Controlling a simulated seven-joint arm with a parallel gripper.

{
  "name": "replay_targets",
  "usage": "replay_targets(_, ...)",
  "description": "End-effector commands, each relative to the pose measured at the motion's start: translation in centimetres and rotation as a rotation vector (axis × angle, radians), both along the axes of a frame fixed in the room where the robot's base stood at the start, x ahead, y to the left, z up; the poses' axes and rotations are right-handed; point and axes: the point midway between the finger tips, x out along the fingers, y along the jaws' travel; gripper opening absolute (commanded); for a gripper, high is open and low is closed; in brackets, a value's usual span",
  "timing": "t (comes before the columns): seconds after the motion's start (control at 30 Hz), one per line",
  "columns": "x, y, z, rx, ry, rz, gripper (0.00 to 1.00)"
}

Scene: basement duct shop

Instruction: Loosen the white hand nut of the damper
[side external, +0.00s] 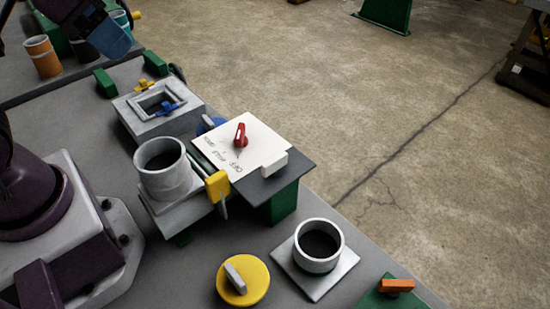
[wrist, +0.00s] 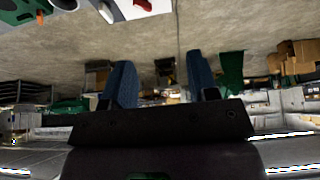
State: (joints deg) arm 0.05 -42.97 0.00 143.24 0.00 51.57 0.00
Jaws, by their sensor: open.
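The damper unit (side external: 217,152) has a white lettered plate with a red pointer handle (side external: 240,136) standing on it. A small white block (side external: 273,164) sits at the plate's right corner, over a dark grey plate; it looks like the white hand nut, but I cannot tell for sure. My gripper (side external: 117,46) is at the upper left, well away from the damper, with blue fingers. In the wrist view my gripper (wrist: 160,72) is open, with nothing between its fingers. The red handle (wrist: 143,5) and part of the white plate show at that view's top edge.
A grey round collar (side external: 164,168) and a yellow lever (side external: 217,187) stand beside the plate. A grey square frame with a blue wing piece (side external: 167,107) is behind. A yellow disc (side external: 243,282) and another collar (side external: 319,245) are in front. An orange cup (side external: 43,57) stands near my gripper.

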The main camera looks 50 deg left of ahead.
Motion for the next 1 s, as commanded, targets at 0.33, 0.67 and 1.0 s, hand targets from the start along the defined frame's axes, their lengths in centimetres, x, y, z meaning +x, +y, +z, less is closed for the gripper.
replay_targets(0.33, 4.1, -3.2, -3.1, 0.063, 0.228, -0.176, 0.81)
replay_targets(0.67, 11.7, -10.8, -8.0, 0.233, 0.435, -0.834, 0.81)
replay_targets(1.0, 16.0, -15.2, -9.1, 0.363, 0.391, -1.443, 0.81)
